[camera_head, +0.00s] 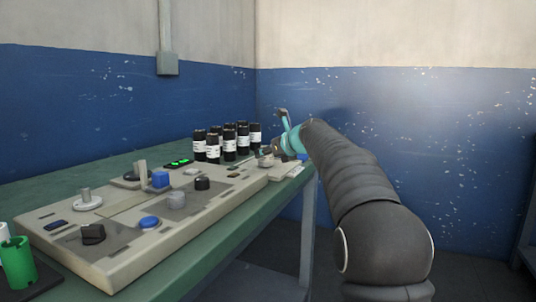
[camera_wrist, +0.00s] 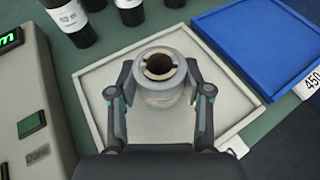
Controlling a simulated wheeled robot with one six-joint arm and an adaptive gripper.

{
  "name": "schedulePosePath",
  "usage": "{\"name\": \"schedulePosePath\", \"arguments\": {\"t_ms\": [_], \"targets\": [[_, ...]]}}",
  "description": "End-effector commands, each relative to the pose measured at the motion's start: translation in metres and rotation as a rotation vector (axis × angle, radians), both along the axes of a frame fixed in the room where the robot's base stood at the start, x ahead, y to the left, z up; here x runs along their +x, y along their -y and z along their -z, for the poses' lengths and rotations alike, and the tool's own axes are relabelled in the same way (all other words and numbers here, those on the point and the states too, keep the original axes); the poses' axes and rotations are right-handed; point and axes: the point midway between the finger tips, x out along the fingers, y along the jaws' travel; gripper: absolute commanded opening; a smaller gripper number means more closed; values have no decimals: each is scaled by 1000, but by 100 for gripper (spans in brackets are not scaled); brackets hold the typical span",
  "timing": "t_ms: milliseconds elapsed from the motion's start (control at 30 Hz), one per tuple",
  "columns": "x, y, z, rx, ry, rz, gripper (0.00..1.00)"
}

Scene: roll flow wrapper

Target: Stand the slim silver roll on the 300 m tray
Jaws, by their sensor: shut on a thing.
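The silver roll (camera_wrist: 163,81) is upright in the wrist view, with its open core facing up. My gripper (camera_wrist: 163,95) is shut on it, one finger on each side. The roll is over a pale grey tray (camera_wrist: 110,85) with a raised rim; I cannot tell whether its base touches the tray floor. The tray's label (camera_wrist: 237,146) is partly in view but not readable. In the head view my gripper (camera_head: 268,155) is small at the far end of the table, and the roll is hard to make out there.
A blue tray (camera_wrist: 255,45) marked 450 lies right of the grey tray. Several black rolls with white labels (camera_head: 228,145) stand behind. A green roll (camera_head: 17,262) stands at the near left.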

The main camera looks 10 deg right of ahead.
Motion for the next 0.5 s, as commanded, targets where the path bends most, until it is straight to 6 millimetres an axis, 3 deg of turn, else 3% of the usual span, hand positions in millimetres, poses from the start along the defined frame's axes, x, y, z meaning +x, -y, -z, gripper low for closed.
{"name": "schedulePosePath", "arguments": {"t_ms": [33,67,133,500], "targets": [[0,0,2,1,0,0,12],[0,0,1,0,-1,0,57],[0,0,1,0,-1,0,74],[0,0,-2,-1,0,0,74]]}}
